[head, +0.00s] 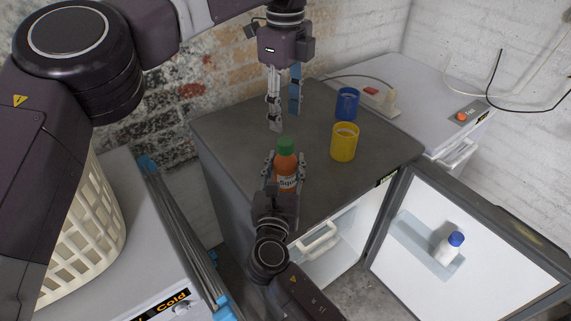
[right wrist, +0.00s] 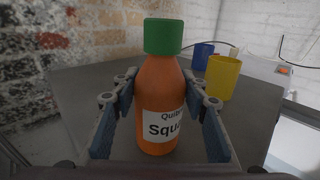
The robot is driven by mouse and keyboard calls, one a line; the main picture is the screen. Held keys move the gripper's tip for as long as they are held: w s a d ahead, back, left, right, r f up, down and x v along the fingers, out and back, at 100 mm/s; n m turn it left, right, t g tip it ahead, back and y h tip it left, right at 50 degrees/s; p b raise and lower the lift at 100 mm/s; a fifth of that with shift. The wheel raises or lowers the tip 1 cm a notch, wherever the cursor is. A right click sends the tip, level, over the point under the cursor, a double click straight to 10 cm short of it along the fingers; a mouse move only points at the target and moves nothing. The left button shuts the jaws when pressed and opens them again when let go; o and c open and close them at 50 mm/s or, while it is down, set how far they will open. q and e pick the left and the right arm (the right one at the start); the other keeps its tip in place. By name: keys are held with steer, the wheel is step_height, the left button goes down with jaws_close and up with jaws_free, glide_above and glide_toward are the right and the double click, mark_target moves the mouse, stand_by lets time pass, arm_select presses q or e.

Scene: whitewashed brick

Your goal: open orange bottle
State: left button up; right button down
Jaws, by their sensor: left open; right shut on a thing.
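The orange bottle (head: 287,163) has a green cap (head: 285,143) and a white label, and it stands upright on the grey top of a small fridge. In the right wrist view the bottle (right wrist: 157,97) is between the fingers with its green cap (right wrist: 164,37) on. My right gripper (head: 285,172) is shut on the bottle's body from the front. My left gripper (head: 284,98) points down above and behind the bottle, open and empty, apart from the cap.
A yellow cup (head: 344,142) and a blue cup (head: 347,104) stand right of the bottle. The fridge door (head: 480,262) hangs open at the right, with a white blue-capped bottle (head: 448,249) on it. A cream basket (head: 85,225) is at the left.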

mark_target(286, 141)
arm_select(q)
steer(key=m, duration=0.4)
steer(key=shift+m, duration=0.4)
steer(key=m, duration=0.3)
steer(key=shift+m, duration=0.4)
steer(key=m, duration=0.3)
steer(key=shift+m, duration=0.3)
steer(key=m, duration=0.3)
steer(key=shift+m, duration=0.4)
steer(key=m, duration=1.5)
steer(key=shift+f, duration=0.6)
step_height(286, 141, down, 7)
steer(key=shift+r, duration=0.1)
